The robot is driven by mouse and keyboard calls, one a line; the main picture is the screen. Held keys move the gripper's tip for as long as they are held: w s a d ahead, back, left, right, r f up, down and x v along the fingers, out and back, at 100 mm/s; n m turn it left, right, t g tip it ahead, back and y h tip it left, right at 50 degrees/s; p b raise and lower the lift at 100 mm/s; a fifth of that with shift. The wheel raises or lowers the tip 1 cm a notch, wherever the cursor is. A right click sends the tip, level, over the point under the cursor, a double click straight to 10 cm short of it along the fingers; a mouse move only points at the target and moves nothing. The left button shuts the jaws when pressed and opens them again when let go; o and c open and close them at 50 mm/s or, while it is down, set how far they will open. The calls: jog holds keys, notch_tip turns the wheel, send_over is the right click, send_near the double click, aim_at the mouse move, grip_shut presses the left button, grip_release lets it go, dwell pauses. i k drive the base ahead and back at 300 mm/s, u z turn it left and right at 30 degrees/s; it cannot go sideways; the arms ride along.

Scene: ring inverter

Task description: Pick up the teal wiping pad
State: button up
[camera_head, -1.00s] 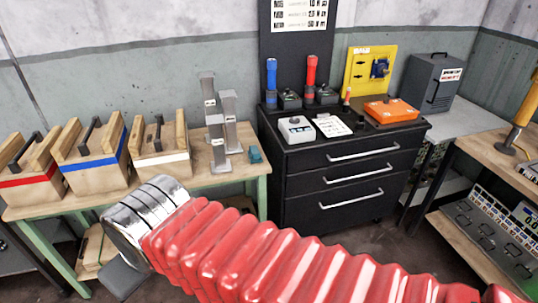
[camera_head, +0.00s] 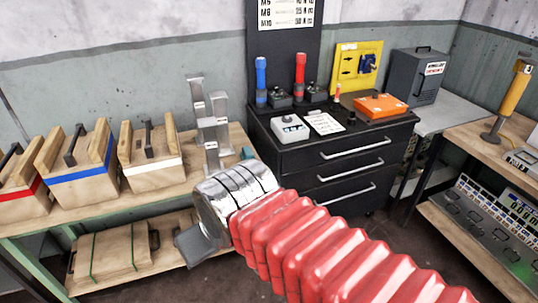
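A small teal block (camera_head: 248,153), which looks like the wiping pad, sits on the wooden bench beside the grey metal stands. It is partly hidden behind the silver end of my arm. My gripper (camera_head: 194,246) shows only as a dark grey piece at the end of the silver wrist, in front of the bench edge and lower than the pad. It is apart from the pad. Its fingers are not visible, so its opening and any contents cannot be told.
Grey metal stands (camera_head: 210,130) rise left of the pad. Wooden boxes with handles (camera_head: 80,160) line the bench (camera_head: 115,205). A black drawer cabinet (camera_head: 335,160) with an orange case (camera_head: 381,105) and torches stands right. A lower shelf holds another wooden case (camera_head: 112,252).

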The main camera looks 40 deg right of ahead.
aim_at(247, 153)
jog(key=z, duration=0.5)
jog(key=i, duration=1.5)
jog(key=z, duration=0.05)
